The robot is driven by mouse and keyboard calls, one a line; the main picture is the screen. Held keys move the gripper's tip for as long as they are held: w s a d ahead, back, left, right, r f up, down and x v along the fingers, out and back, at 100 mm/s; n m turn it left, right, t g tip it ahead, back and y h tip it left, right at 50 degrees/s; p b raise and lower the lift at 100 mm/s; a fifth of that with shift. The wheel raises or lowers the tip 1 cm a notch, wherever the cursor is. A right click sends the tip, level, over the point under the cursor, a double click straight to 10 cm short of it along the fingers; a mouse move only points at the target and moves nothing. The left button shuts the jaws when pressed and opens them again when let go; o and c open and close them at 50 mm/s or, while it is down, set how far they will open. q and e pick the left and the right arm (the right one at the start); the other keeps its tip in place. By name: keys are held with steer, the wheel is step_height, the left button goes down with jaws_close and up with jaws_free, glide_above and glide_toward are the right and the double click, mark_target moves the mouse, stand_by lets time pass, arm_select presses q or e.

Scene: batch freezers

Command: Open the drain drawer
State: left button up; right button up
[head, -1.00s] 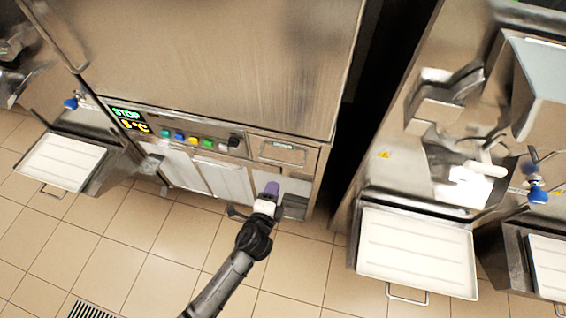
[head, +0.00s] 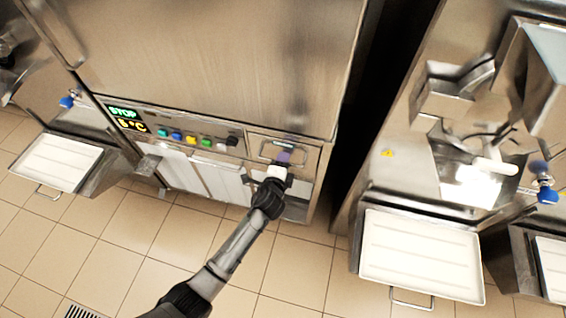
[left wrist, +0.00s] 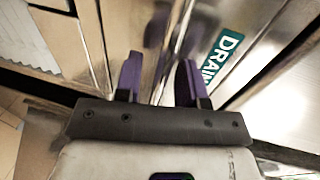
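The drain drawer (head: 308,158) is a small steel front with a bar handle, right of the coloured buttons on the freezer's lower panel. It looks closed. My left gripper (head: 284,158) is at the drawer's handle in the head view and covers part of it. In the left wrist view its two purple fingers (left wrist: 160,78) are apart, close to the steel front. The green DRAIN label (left wrist: 221,56) shows right of the fingers there. I cannot tell whether the handle lies between the fingers. My right gripper is not in view.
The freezer's display (head: 125,117) reads STOP and a temperature. White trays stand out low at the left (head: 57,162) and at the right (head: 420,255). A dark gap separates this freezer from the right machine. The tiled floor in front is clear.

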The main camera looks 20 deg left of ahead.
arm_select(q)
steer(key=shift+c, duration=0.2)
jaws_close()
stand_by(0.4)
